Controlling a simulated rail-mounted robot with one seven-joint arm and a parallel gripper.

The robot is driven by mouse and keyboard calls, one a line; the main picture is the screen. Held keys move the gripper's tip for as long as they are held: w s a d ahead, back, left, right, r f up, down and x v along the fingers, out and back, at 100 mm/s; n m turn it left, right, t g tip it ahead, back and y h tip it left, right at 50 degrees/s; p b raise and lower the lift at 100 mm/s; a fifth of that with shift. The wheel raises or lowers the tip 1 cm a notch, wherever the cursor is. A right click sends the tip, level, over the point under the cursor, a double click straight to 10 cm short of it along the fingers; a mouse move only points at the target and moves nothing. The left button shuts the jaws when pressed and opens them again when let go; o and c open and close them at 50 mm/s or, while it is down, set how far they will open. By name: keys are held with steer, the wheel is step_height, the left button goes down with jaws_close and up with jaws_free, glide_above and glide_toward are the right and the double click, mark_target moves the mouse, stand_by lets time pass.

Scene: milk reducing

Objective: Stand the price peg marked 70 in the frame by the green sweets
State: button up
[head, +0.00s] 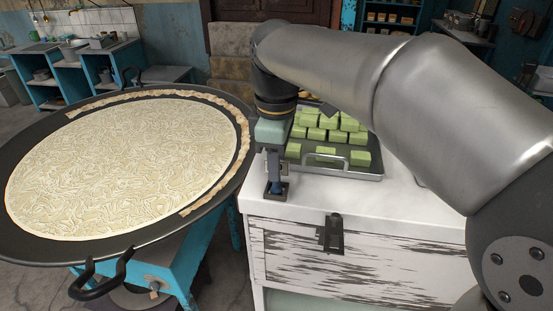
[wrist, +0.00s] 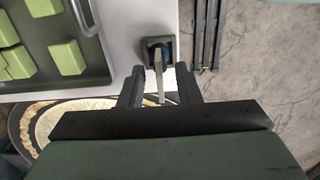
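A small dark square frame (wrist: 156,43) lies on the white counter top beside the tray of green sweets (wrist: 68,57). It also shows in the head view (head: 284,190). A thin pale peg (wrist: 159,80) rises from the frame, with a blue part at its foot; its number cannot be read. My gripper (wrist: 158,72) points down over the frame, its two black fingers apart on either side of the peg with gaps visible. In the head view my gripper (head: 273,168) is just above the frame, and its fingers largely hide the peg.
The metal tray (head: 350,173) with its handle stands close right of the gripper. A large round pan (head: 30,245) of pale noodle-like sweet is at left. A dark bracket (head: 333,233) hangs on the cabinet's front. The counter's front strip is clear.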

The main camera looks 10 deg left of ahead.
step_height(320, 180, up, 17)
steer(key=p, duration=0.2)
steer(key=s+d+f+m, duration=0.2)
steer(key=d+f+m, duration=0.7)
steer(key=d+f, duration=0.45)
steer(key=s+d+f+m, duration=0.4)
steer(key=s+d+f, duration=0.1)
steer(key=f, duration=0.4)
steer(key=s+d+f+m, duration=0.5)
steer(key=s+d+f, duration=0.1)
steer(key=f, duration=0.3)
steer(key=shift+s+t, duration=0.3)
steer(key=shift+s, duration=0.45)
steer(key=shift+o, duration=0.7)
steer(key=shift+d, duration=0.1)
